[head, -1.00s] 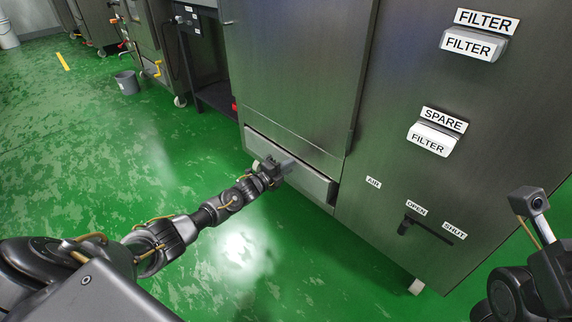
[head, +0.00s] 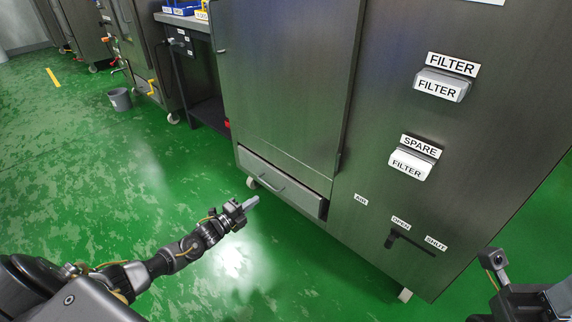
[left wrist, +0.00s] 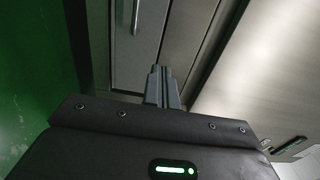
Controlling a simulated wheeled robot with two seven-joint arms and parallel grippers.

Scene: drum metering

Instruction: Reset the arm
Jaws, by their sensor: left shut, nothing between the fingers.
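My left arm reaches in from the left in the head view. My left gripper (head: 252,202) is shut and empty, above the green floor, in front of and apart from the low drawer (head: 262,172) of the steel cabinet. In the left wrist view the closed fingers (left wrist: 160,78) point toward the drawer front, whose bar handle (left wrist: 137,17) shows beyond them. The drawer stands a little proud of the cabinet at its right end. My right arm shows only partly at the lower right edge of the head view; its gripper is out of view.
The tall steel cabinet (head: 285,80) fills the middle and right, with FILTER (head: 441,86) and SPARE FILTER (head: 411,164) blocks and a dark OPEN/SHUT lever (head: 391,240). A grey bucket (head: 119,99) stands far left.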

